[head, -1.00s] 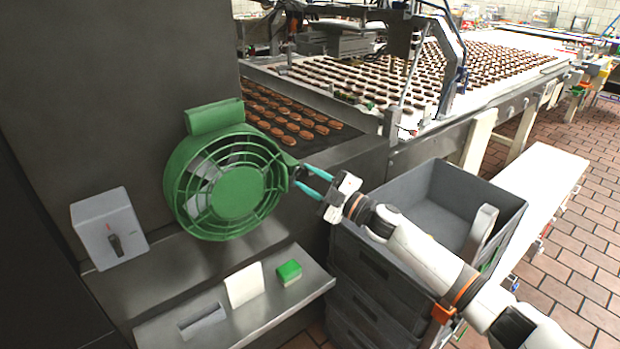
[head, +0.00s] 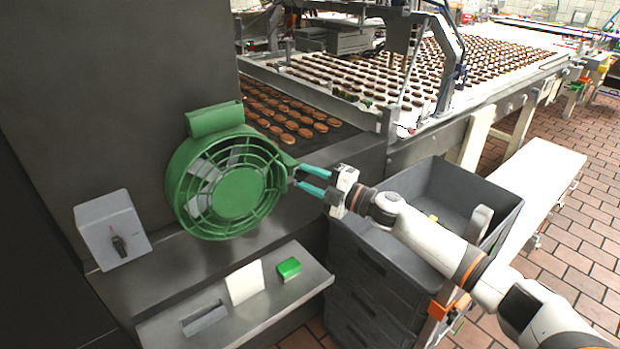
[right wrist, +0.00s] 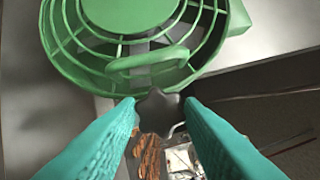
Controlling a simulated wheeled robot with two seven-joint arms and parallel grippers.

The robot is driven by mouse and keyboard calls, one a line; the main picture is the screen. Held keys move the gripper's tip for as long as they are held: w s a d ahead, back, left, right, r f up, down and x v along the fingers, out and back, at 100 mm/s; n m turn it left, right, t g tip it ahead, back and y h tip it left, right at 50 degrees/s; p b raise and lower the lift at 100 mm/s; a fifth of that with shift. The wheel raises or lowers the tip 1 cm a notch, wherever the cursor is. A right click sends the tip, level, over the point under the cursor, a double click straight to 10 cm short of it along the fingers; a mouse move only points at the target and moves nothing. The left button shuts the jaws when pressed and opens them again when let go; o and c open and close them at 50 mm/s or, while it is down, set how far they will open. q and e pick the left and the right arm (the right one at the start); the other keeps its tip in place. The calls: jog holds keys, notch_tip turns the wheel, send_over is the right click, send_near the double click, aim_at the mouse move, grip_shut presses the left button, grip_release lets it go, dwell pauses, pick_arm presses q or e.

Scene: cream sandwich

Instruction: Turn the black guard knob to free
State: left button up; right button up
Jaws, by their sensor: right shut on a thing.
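The round green fan guard (head: 228,185) stands against the dark machine wall, with spokes, a solid green hub and a block on top. The black guard knob (right wrist: 160,110) is star-shaped and sits at the guard's rim, below a green loop handle (right wrist: 148,60) in the right wrist view. My right gripper (head: 298,178) reaches in from the right with teal fingers at the guard's right edge. It is shut on the knob, one fingertip on each side. In the head view the knob is mostly hidden by the fingers. My left gripper is not in view.
A grey box with a dark knob (head: 108,225) is on the left. A metal shelf holds a white card (head: 244,283) and a green block (head: 289,268). Grey crates (head: 368,262) stand below my right arm. Conveyors with rows of biscuits run behind.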

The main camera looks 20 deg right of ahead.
jog(key=o, duration=0.7)
jog(key=b+v, duration=0.2)
jog(key=v, duration=0.5)
jog(key=shift+s, duration=0.2)
jog(key=shift+d, duration=0.15)
